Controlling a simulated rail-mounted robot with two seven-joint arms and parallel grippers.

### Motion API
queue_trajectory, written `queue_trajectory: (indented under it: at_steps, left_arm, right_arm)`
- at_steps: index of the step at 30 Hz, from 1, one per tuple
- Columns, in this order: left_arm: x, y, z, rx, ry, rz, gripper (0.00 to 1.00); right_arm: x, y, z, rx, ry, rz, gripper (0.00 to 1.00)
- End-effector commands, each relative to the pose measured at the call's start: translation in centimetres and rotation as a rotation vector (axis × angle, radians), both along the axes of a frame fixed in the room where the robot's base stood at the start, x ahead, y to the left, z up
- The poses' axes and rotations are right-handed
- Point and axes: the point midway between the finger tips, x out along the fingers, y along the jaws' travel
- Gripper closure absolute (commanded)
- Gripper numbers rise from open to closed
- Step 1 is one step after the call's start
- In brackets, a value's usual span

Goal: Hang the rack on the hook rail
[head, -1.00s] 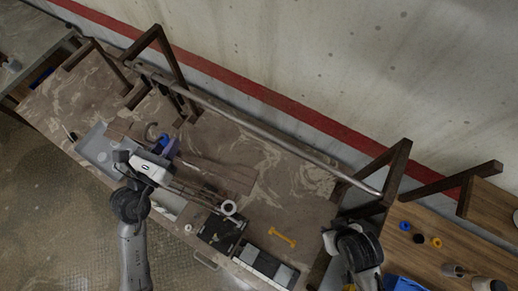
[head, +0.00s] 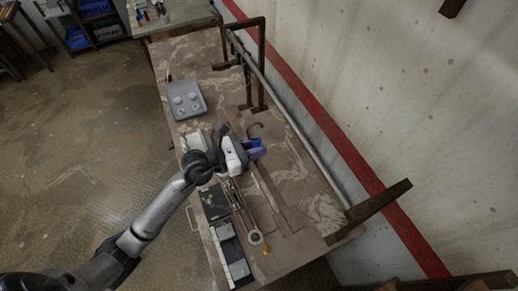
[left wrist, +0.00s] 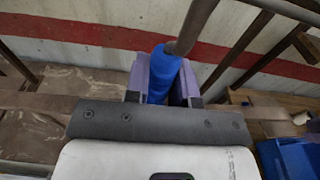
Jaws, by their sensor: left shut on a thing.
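The hook rail (head: 292,122) is a long metal pipe held by brown brackets along the wall side of the bench in the head view. My left gripper (head: 255,148) is over the bench, apart from the rail. In the left wrist view its purple fingers (left wrist: 162,88) are shut around a blue sleeve (left wrist: 162,75) with a dark metal rod rising from it. My right gripper is out of view.
A grey tray (head: 186,100) with several round lumps lies at the bench's far left. Dark boxes (head: 215,204) line the front edge, and a small yellow tool (head: 266,251) lies by the ring. A brown bracket (head: 378,201) juts out at the rail's near end.

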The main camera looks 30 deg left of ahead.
Motion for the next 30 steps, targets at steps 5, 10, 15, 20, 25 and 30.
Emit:
queue_trajectory:
  at_steps: [5, 10, 15, 20, 25, 30]
  left_arm:
    - [1.7, 1.2, -0.9, 0.022, 0.027, -0.020, 1.00]
    - [2.4, 1.4, -1.0, 0.028, 0.039, -0.025, 1.00]
    - [3.1, 1.0, -0.8, 0.025, 0.039, -0.026, 1.00]
    - [3.9, 0.4, -0.9, 0.026, 0.039, -0.025, 1.00]
    - [4.7, -0.2, -0.9, 0.025, 0.040, -0.026, 1.00]
    - [5.4, -0.7, -0.9, 0.026, 0.040, -0.025, 1.00]
  right_arm:
    - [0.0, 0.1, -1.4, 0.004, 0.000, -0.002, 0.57]
    - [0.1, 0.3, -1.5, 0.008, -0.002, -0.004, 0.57]
    - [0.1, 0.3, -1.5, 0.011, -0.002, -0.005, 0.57]
    - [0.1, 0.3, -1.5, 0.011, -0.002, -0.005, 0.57]
    - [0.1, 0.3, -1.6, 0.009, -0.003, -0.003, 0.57]
    - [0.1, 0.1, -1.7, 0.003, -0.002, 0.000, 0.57]
